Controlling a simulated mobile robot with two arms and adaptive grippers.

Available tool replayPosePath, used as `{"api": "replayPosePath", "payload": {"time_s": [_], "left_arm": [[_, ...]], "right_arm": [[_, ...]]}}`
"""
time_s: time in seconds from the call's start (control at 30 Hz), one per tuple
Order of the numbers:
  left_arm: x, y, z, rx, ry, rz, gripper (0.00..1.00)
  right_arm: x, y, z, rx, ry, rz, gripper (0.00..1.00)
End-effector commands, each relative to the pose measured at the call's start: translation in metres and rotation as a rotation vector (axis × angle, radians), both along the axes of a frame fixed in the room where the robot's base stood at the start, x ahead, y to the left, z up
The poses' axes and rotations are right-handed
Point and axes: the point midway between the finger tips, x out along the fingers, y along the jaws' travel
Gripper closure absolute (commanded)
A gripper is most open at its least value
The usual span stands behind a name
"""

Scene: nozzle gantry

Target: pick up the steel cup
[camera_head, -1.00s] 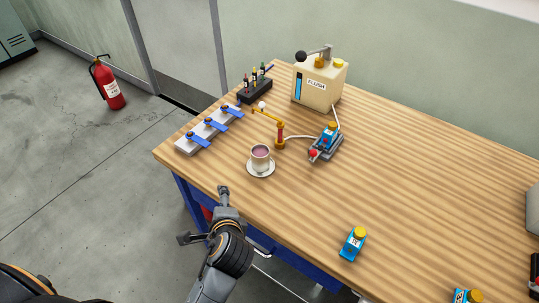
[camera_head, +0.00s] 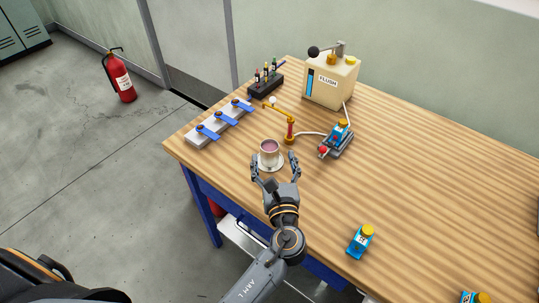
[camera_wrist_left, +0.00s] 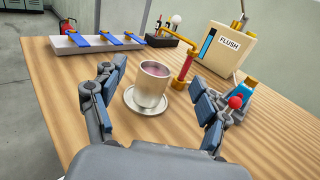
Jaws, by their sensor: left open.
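The steel cup (camera_head: 268,152) stands upright on a pale saucer (camera_head: 281,166) near the table's left front part, with a pinkish-purple content inside. In the left wrist view the cup (camera_wrist_left: 150,88) is ahead, a little left of the middle between the open fingers, on its saucer (camera_wrist_left: 134,106). My left gripper (camera_head: 275,165) is open, its two fingers spread on the near side of the cup. In the left wrist view the left gripper (camera_wrist_left: 155,103) has a finger on each side, with gaps to the cup. My right gripper is not in view.
A yellow-orange spout stand (camera_head: 290,133) is close behind the cup, with a blue bottle in a clamp (camera_head: 337,138) to its right. A white rail with blue levers (camera_head: 219,124) lies to the left. The FLUSH tank (camera_head: 331,83) stands behind.

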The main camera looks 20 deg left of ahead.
Motion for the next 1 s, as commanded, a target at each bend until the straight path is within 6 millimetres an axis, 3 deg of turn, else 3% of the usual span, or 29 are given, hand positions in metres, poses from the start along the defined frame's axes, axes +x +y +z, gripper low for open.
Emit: {"api": "replayPosePath", "payload": {"time_s": [0.03, 0.17, 0.5, 0.73, 1.0], "left_arm": [[0.0, 0.0, -0.014, 0.004, 0.003, -0.001, 0.25], [0.0, 0.001, -0.04, 0.002, 0.002, 0.0, 0.25], [0.029, 0.014, -0.037, -0.003, -0.001, 0.002, 0.25], [0.059, 0.028, -0.036, -0.003, -0.001, 0.002, 0.25], [0.068, 0.033, -0.038, -0.005, -0.001, 0.002, 0.25]], "right_arm": [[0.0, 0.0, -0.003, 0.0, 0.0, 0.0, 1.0], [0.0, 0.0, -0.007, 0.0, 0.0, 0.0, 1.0], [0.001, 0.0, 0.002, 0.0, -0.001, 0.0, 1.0], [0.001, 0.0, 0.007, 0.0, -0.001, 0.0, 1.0], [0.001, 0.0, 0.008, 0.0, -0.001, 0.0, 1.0]]}}
